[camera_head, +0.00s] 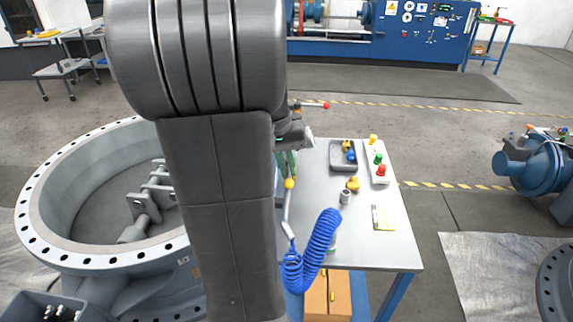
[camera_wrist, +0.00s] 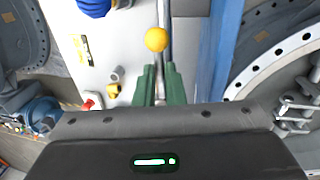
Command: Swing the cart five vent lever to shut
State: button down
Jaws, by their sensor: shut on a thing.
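A lever with a yellow ball knob (camera_head: 289,183) stands at the left side of a grey-topped cart (camera_head: 355,228) in the head view. The yellow knob (camera_wrist: 157,39) also shows in the wrist view, just beyond my fingertips. My gripper (camera_wrist: 157,72) has green fingers, shut on the lever just behind the knob. In the head view my gripper (camera_head: 287,163) is partly hidden behind my arm. The valve body under the lever is mostly hidden, and I cannot read a cart number.
The cart top carries a grey tray (camera_head: 344,154), a panel with coloured knobs (camera_head: 378,162), a yellow label (camera_head: 383,217) and a blue coiled hose (camera_head: 322,240). A large flanged ring (camera_head: 60,245) stands close on the left. Open floor lies to the right.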

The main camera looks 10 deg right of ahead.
jog(key=w+d+n+t+y+p, duration=0.1)
jog(key=d+n, duration=0.5)
jog(key=n, duration=1.1)
jog(key=shift+w+d+n+t+y+p, duration=0.35)
jog(key=shift+w+t+p, duration=0.6)
jog(key=shift+p, duration=0.85)
jog(key=shift+r, duration=0.1)
jog(key=c, duration=1.5)
grip_release()
jog(key=v, duration=1.3)
jog(key=shift+r+b, duration=0.35)
jog(key=shift+b, duration=0.05)
jog(key=shift+a+f, duration=0.1)
